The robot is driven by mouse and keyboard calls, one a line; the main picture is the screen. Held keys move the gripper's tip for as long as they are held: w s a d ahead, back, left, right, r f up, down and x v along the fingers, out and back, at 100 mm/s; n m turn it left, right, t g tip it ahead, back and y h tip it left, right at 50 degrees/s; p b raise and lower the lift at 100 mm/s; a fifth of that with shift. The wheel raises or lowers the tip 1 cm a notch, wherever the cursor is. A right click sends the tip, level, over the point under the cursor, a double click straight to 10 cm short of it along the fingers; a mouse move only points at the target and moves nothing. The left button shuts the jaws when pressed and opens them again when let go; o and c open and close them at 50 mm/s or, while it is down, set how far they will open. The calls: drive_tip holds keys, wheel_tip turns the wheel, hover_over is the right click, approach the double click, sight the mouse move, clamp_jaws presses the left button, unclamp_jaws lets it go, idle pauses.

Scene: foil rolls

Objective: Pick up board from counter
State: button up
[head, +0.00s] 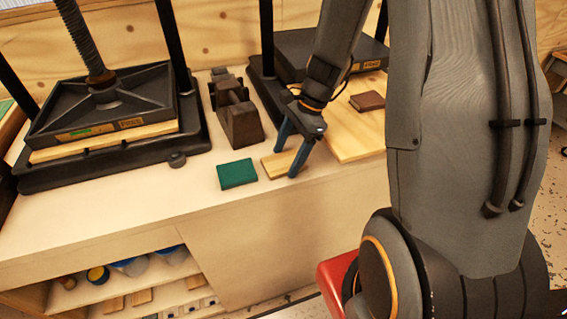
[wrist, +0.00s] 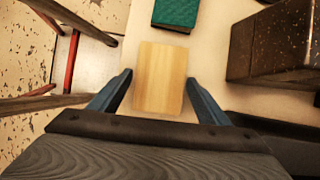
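The board is a small light-wood rectangle (head: 273,164) lying flat on the counter (head: 150,203) near its front edge. In the wrist view the board (wrist: 160,78) lies between and ahead of the blue fingers. My gripper (head: 289,158) is open above the board, its blue fingers pointing down, one on each side of it. In the wrist view my gripper (wrist: 157,88) shows a gap on both sides of the board. The fingers hide part of the board in the head view. I cannot tell how high the fingertips are above the counter.
A green block (head: 237,174) lies just left of the board. A dark metal tool (head: 236,115) stands behind it. A black press (head: 105,110) is at left. A larger wooden panel (head: 352,140) with a brown block (head: 367,101) is at right. The front counter strip is clear.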

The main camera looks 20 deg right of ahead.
drive_tip(key=c, duration=0.7)
drive_tip(key=shift+c, duration=0.2)
drive_tip(key=shift+r, duration=0.15)
